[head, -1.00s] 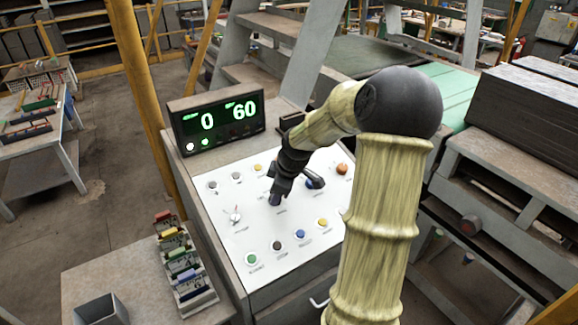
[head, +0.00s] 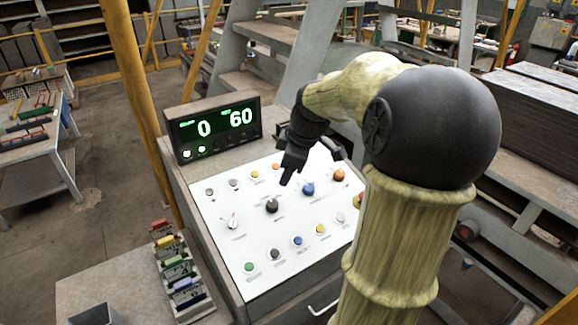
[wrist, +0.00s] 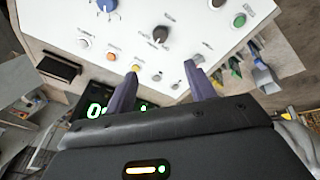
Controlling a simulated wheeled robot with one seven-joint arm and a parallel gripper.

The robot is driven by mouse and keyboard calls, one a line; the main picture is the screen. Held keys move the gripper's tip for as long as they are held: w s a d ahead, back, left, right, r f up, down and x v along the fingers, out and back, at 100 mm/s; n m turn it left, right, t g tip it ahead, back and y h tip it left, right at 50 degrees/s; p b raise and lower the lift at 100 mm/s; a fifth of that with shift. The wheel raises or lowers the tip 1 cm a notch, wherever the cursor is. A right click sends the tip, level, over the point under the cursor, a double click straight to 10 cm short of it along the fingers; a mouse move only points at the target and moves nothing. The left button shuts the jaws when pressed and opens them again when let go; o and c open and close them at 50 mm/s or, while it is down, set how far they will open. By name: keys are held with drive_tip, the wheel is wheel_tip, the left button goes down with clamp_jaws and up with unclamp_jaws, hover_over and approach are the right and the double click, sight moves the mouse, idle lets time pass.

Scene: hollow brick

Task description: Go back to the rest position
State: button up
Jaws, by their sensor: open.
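My gripper (head: 290,178) is above the white control panel (head: 232,262), near its upper middle, in the head view. In the wrist view my gripper (wrist: 160,82) shows two dark fingers spread apart with nothing held between them. A black knob (head: 271,206) stands on the panel below and left of the fingers, apart from them. A blue knob (head: 308,189) sits to its right. Part of the panel's right side is hidden behind my arm.
A display (head: 215,130) reading 0 and 60 stands at the panel's back. A rack of coloured pieces (head: 176,272) and a grey bin (head: 95,314) are at lower left. A yellow post (head: 134,95) rises left of the panel.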

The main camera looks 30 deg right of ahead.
idle(0.3)
drive_tip(key=s+a+f+m+g, duration=0.1)
drive_tip(key=s+a+f+m, duration=0.3)
drive_tip(key=s+a+f, duration=0.2)
drive_tip(key=s+a+f+m+h, duration=0.1)
drive_tip(key=s+a+f+m, duration=0.4)
drive_tip(key=a, duration=0.5)
wheel_tip(320, 180, down, 2)
drive_tip(key=shift+s+a+m+g, duration=0.3)
drive_tip(key=shift+s+a+g, duration=0.1)
drive_tip(key=shift+s, duration=0.25)
drive_tip(key=shift+d, duration=0.1)
